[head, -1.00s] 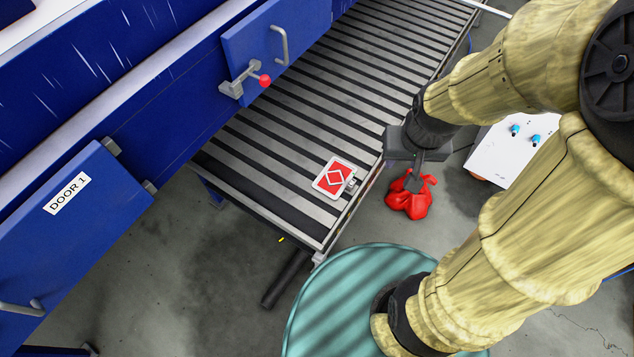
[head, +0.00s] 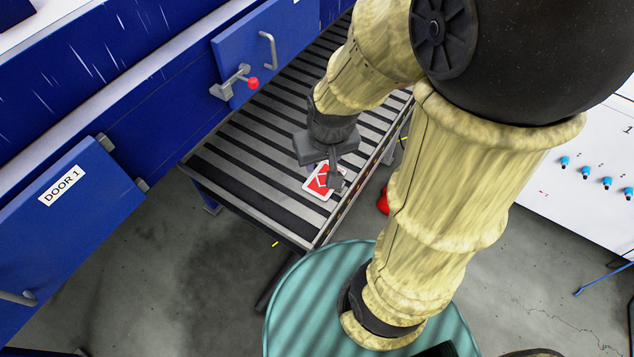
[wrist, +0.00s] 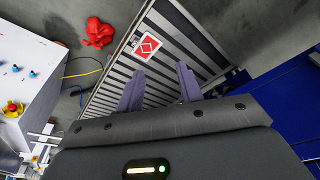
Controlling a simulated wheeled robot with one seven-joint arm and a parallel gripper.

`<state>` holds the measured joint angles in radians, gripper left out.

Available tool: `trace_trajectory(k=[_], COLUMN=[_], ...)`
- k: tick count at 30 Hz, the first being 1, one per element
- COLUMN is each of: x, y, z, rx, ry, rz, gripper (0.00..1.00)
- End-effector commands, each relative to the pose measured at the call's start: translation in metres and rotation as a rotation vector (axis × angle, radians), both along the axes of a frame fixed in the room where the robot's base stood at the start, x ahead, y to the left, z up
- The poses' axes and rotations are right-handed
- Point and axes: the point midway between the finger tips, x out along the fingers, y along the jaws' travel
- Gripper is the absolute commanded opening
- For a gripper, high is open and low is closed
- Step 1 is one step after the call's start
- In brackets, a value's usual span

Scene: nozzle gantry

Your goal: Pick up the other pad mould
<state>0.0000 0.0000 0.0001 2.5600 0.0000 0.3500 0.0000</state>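A flat red plate (head: 317,188) with a white rim and a white diamond lies on the slatted roller conveyor, near its front end. No other mould-like piece shows, and I cannot tell for sure that this plate is the pad mould. In the head view my gripper (head: 335,180) hangs over the plate and hides part of it. In the wrist view my gripper (wrist: 158,88) has its two fingers spread with nothing between them. The plate (wrist: 147,46) shows there beyond the fingertips, apart from them.
The roller conveyor (head: 232,174) runs along a blue machine with a door handle and a red-knobbed latch (head: 236,84). A crumpled red thing (wrist: 98,33) lies on the floor beside the conveyor. A white panel with blue knobs (head: 585,150) stands at the right.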

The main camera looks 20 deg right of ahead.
Motion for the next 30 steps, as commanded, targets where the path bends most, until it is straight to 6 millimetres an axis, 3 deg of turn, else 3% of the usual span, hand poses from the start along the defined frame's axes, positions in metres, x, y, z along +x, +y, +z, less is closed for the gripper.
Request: trace_trajectory(k=[9,10,14,20,30], x=[0.0,0.0,0.003,0.025,0.078], y=[0.0,0.0,0.003,0.023,0.045], z=[0.0,0.0,-0.009,-0.06,-0.184], rx=[0.0,0.0,0.01,0.068,0.111], ry=[0.0,0.0,-0.008,-0.063,-0.242], rz=[0.0,0.0,-0.01,-0.091,-0.374], gripper=[0.36,0.42,0.44,0.44,0.44])
